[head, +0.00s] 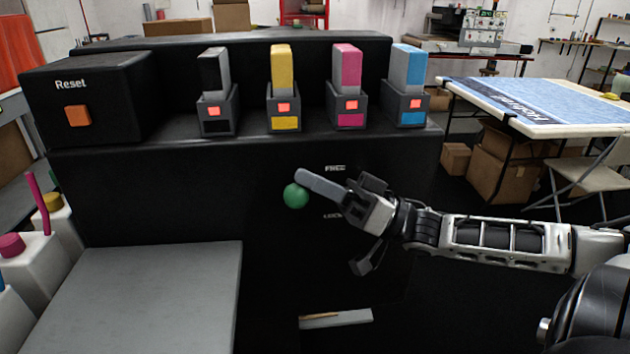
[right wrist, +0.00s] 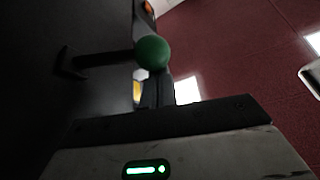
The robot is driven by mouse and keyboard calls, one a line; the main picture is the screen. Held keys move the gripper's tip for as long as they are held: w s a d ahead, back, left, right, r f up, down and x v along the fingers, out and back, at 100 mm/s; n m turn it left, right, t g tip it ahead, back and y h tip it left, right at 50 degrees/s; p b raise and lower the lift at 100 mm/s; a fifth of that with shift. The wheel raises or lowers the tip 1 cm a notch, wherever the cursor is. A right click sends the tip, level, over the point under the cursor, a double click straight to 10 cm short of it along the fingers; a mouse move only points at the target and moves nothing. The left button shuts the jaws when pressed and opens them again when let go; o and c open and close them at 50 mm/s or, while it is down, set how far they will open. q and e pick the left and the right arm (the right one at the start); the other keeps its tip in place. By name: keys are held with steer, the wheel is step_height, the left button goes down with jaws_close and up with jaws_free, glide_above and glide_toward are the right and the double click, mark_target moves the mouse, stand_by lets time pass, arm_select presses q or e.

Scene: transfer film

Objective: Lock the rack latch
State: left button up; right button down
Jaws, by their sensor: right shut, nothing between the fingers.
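The rack latch shows as a green ball knob (head: 295,195) on the front of the black machine, left of the small FREE and LOCK labels. In the right wrist view the green knob (right wrist: 152,52) sits on a dark bar that runs left to the machine's face. My right gripper (head: 305,179) is shut and empty. Its grey fingers lie just above and right of the knob, partly overlapping it in the picture. I cannot tell whether they touch it. The fingers (right wrist: 157,92) point at the knob in the wrist view. My left gripper is out of view.
The black machine (head: 190,215) carries several coloured cartridges (head: 283,68) on a ledge and a Reset box (head: 92,98) at upper left. A grey platform (head: 140,300) juts out at lower left. White bottles (head: 25,255) stand at far left. A table (head: 545,105) is behind at right.

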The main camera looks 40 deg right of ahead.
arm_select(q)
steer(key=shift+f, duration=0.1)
arm_select(e)
steer(key=shift+f+n, duration=0.2)
steer(key=shift+n, duration=0.2)
arm_select(q)
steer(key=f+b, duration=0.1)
steer(key=b, duration=0.2)
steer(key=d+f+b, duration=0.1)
steer(key=b, duration=0.2)
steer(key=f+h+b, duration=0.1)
steer(key=b, duration=0.2)
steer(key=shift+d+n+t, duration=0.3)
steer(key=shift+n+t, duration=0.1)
arm_select(e)
step_height(320, 180, down, 8)
steer(key=s+n+g+y, duration=0.1)
steer(key=n+g+y, duration=0.3)
steer(key=n+g, duration=0.4)
steer(key=n, duration=0.7)
steer(key=shift+s+a+f+n+g+y, duration=0.2)
steer(key=shift+a+f+n+g+y, duration=0.1)
steer(key=shift+a+g, duration=0.1)
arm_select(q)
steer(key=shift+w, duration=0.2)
